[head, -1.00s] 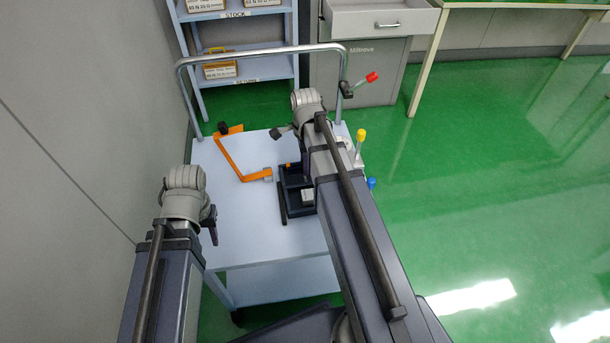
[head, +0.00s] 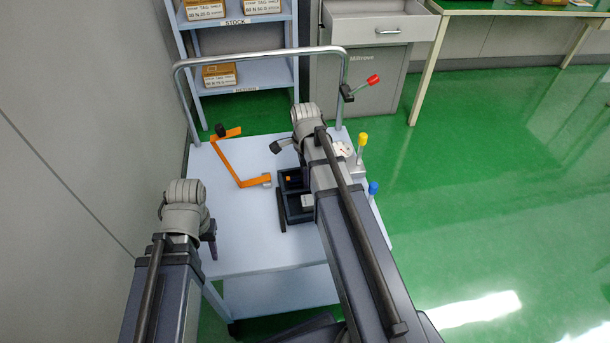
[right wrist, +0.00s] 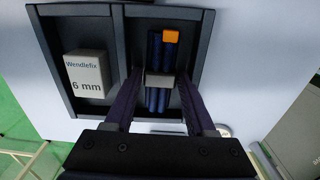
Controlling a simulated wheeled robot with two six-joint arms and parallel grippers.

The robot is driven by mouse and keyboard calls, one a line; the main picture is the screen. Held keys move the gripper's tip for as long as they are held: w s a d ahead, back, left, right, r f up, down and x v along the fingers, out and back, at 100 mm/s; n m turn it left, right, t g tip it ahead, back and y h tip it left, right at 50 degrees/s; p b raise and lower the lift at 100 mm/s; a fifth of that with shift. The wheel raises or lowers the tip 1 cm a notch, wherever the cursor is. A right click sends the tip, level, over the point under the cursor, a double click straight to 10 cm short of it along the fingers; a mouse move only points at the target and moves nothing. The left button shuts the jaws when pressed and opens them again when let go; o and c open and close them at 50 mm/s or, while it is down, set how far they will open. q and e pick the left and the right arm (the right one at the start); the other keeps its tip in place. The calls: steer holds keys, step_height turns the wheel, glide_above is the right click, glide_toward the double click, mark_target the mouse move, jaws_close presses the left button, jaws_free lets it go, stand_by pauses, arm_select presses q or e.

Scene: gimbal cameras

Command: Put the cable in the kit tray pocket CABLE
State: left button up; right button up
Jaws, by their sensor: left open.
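The kit tray (right wrist: 118,48) has two pockets showing in the right wrist view; the tray (head: 281,208) is partly covered by my right arm in the head view. The blue cable (right wrist: 154,52), a bundle with a grey band and an orange end piece, lies in the right-hand pocket. My right gripper (right wrist: 160,82) reaches down over it, one dark finger on each side, apart, with gaps beside the cable. My left gripper (head: 210,238) is open over the left side of the cart, away from the tray. No CABLE label is readable.
A white box marked 6 mm (right wrist: 87,74) sits in the left-hand pocket. An orange crank (head: 228,158) lies on the cart top (head: 245,235) left of the tray. Yellow (head: 362,139) and blue (head: 373,187) knobbed levers stand at the right edge.

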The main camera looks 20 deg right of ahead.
arm_select(q)
steer(key=shift+r, duration=0.1)
arm_select(e)
steer(key=shift+o, duration=0.2)
step_height(320, 180, up, 12)
steer(key=p, duration=1.3)
arm_select(q)
step_height(320, 180, up, 12)
steer(key=shift+b, duration=0.35)
arm_select(e)
steer(key=s+a+n, duration=0.6)
steer(key=a+n, duration=0.4)
steer(key=n, duration=0.2)
steer(key=s+a+n+h, duration=0.1)
steer(key=s+a+n, duration=0.5)
steer(key=a+n, duration=0.5)
steer(key=shift+s+r+n, duration=0.25)
steer(key=shift+s+n, duration=0.15)
steer(key=shift+n, duration=0.4)
arm_select(q)
steer(key=shift+d+r, duration=0.1)
arm_select(e)
steer(key=shift+d, duration=0.1)
